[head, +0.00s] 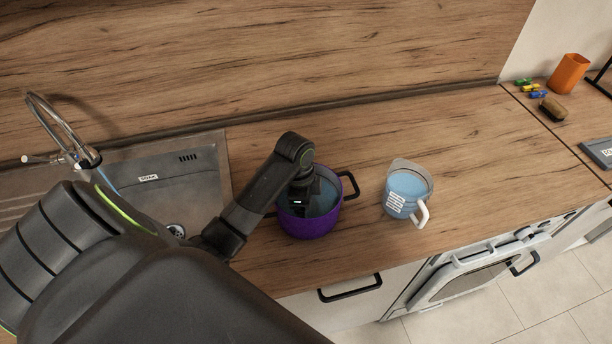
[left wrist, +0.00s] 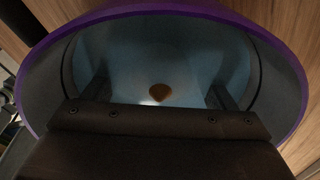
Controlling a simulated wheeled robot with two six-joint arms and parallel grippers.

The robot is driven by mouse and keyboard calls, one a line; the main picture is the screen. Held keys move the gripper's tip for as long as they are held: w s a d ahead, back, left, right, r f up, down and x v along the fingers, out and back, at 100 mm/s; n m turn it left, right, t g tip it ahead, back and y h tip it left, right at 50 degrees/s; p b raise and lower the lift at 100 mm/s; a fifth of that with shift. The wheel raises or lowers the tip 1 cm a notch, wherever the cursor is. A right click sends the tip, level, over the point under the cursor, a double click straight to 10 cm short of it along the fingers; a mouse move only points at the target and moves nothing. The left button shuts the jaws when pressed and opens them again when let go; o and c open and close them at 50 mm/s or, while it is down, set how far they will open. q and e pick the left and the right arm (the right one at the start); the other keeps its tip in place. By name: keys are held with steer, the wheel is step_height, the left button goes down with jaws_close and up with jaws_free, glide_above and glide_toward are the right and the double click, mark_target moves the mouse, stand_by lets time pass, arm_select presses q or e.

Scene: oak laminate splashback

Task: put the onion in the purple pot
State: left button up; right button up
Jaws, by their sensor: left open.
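The purple pot (head: 308,226) with black handles stands on the wooden counter, right of the sink. Its purple rim fills the left wrist view (left wrist: 290,62), and its inside looks bluish, like water. A small brown rounded thing, which looks like the onion (left wrist: 160,91), is inside the pot near the middle. My left gripper (head: 300,203) points down into the pot's mouth. In the left wrist view its two fingers (left wrist: 160,96) are apart, with the onion seen between them and not touched by either. The arm hides part of the pot. My right gripper is not in view.
A clear measuring jug (head: 406,192) with bluish contents and a white handle stands right of the pot. A steel sink (head: 205,160) with a tap (head: 75,150) is at left. An orange cup (head: 568,73) and a brush (head: 553,108) are far right. The counter behind the pot is clear.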

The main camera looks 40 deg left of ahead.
arm_select(q)
steer(key=shift+r, duration=0.1)
steer(key=r, duration=0.3)
steer(key=r+b, duration=0.1)
steer(key=r, duration=0.1)
steer(key=shift+a+r, duration=0.1)
steer(key=shift+a, duration=0.25)
steer(key=r+p, duration=0.4)
steer(key=p, duration=0.1)
steer(key=shift+s+a+r, duration=0.2)
steer(key=shift+s+r, duration=0.05)
steer(key=shift+r, duration=0.1)
steer(key=shift+s+a+r+p, duration=0.1)
steer(key=shift+r+p, duration=0.95)
steer(key=shift+r, duration=0.05)
steer(key=shift+f, duration=0.1)
